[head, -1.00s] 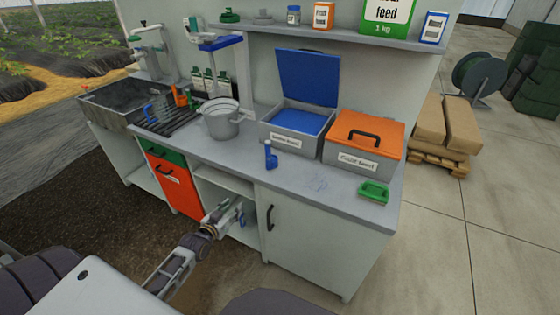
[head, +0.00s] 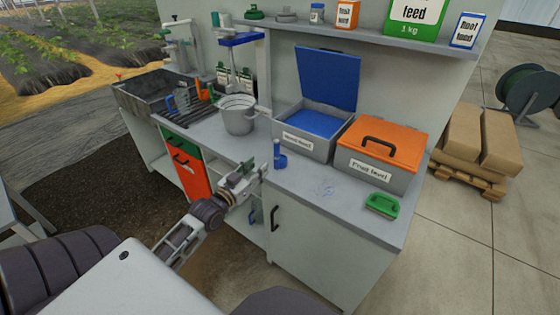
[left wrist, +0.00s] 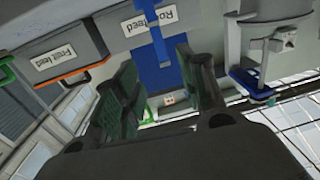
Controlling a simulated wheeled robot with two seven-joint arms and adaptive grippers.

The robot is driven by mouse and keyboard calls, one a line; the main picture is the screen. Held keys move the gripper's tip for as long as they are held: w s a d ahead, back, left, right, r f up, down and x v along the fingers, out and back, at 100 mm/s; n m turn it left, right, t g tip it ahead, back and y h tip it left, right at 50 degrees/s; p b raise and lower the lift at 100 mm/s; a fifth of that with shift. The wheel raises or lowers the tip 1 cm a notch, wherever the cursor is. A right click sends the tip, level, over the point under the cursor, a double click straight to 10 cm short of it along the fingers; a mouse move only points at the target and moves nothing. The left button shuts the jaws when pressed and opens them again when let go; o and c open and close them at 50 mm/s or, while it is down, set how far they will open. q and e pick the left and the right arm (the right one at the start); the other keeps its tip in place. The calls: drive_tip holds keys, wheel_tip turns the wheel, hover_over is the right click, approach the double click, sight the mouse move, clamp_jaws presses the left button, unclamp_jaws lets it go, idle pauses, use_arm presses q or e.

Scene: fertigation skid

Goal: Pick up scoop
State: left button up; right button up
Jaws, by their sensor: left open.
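The blue scoop (head: 280,158) stands on the grey worktop in front of the open bin of blue feed. It shows as a blue strip (left wrist: 158,42) in the left wrist view, between my fingers. My left gripper (head: 262,168) is at the worktop's front edge, just left of the scoop and apart from it. Its dark fingers are spread and empty in the left wrist view (left wrist: 160,82). I cannot tell how far the scoop is from the fingertips in depth. My right gripper is not in view.
The open bin (head: 308,143) has a raised blue lid. An orange-lidded bin (head: 376,167) stands right of it. A grey pot (head: 237,120) is to the left, and a green brush-like item (head: 383,205) lies at the front right. Worktop (head: 335,197) between is clear.

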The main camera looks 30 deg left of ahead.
sight(275, 148)
use_arm(q)
drive_tip(key=shift+w, duration=0.1)
drive_tip(key=shift+w, duration=4.25)
drive_tip(key=shift+w, duration=0.1)
drive_tip(key=shift+w+r, duration=0.2)
drive_tip(key=shift+w, duration=1.15)
drive_tip(key=shift+w+b, duration=0.3)
drive_tip(key=shift+w, duration=0.8)
drive_tip(key=shift+c, duration=0.2)
clamp_jaws()
